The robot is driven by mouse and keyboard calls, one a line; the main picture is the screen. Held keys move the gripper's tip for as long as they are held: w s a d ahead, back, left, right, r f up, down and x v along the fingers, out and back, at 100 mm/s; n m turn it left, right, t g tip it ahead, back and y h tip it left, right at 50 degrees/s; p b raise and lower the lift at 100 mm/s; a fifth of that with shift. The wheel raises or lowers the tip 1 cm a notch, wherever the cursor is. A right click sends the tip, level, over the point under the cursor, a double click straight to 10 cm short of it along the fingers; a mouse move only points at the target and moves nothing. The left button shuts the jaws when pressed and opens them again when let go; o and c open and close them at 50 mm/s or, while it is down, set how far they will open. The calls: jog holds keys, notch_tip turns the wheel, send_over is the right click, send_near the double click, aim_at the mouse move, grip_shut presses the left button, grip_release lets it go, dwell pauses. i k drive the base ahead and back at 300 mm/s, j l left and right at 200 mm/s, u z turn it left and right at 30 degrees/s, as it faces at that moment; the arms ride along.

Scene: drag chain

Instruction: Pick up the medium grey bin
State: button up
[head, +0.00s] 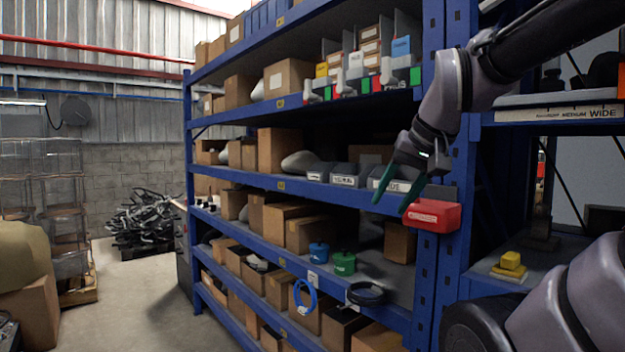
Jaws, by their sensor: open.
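Grey bins with white front labels stand in a row on the middle shelf, at its right part. The middle one, which I take as the medium grey bin (347,174), has a label too small to read surely. To its left is another grey bin (319,171). To its right is a wider grey bin (378,175) whose label ends in "DE", partly hidden by my gripper. My gripper (394,198) has dark green fingers spread apart with nothing between them. It hangs in front of the wider bin, to the right of the middle one.
The blue rack post (453,200) stands close to my arm. Blue (319,252) and green (343,263) containers and cardboard boxes (310,235) fill the shelf below. The floor at left (145,300) is open.

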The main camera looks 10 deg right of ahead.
aim_at(354, 174)
jog(key=u, duration=0.25)
jog(key=i+j+u, duration=0.15)
jog(key=i+u, duration=0.15)
jog(key=u, duration=0.15)
jog(key=i+j+u, duration=0.1)
jog(key=i+u, duration=0.3)
jog(key=i, duration=1.3)
jog(key=i+j+z, duration=0.1)
jog(key=i, duration=1.15)
jog(key=i+j, duration=0.15)
jog(key=i, duration=1.15)
jog(key=i+z, duration=0.2)
jog(key=z, duration=4.1)
jog(key=i+j+z, duration=0.35)
jog(key=j+z, duration=0.15)
